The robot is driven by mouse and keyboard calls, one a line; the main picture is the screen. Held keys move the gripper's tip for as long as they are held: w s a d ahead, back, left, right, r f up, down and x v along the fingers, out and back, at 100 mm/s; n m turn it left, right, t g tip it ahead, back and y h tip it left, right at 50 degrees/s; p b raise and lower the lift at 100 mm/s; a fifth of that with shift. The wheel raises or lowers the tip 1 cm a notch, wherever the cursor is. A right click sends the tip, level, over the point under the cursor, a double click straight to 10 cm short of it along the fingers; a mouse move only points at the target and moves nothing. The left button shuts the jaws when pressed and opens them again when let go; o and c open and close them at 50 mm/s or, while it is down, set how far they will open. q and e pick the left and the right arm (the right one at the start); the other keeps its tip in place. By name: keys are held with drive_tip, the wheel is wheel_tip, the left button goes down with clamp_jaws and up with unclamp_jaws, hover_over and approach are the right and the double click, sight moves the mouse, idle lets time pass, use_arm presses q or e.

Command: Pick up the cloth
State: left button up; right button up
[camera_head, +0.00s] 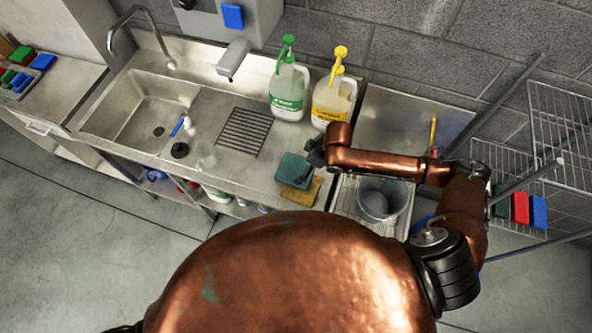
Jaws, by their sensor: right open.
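A folded teal cloth (290,167) lies near the counter's front edge, right of the drain grate. A yellow-brown cloth or pad (301,192) lies just in front of it, partly under or against it. My right gripper (306,169) is open at the teal cloth's right edge, reaching in from the right. I cannot tell whether the fingers touch the cloth, as the gripper is small and dark here. My left gripper is out of view.
A green-topped jug (288,95) and a yellow-topped jug (333,100) stand behind the cloths. A sink (140,110) lies to the left. A clear bucket (381,203) sits below my right forearm. A wire rack (560,130) with coloured pads is at right.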

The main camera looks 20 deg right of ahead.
sight(296, 169)
drive_tip(key=x, duration=0.5)
drive_tip(key=shift+w+a+f+p, duration=0.15)
drive_tip(key=shift+p, duration=0.15)
drive_tip(key=c, duration=1)
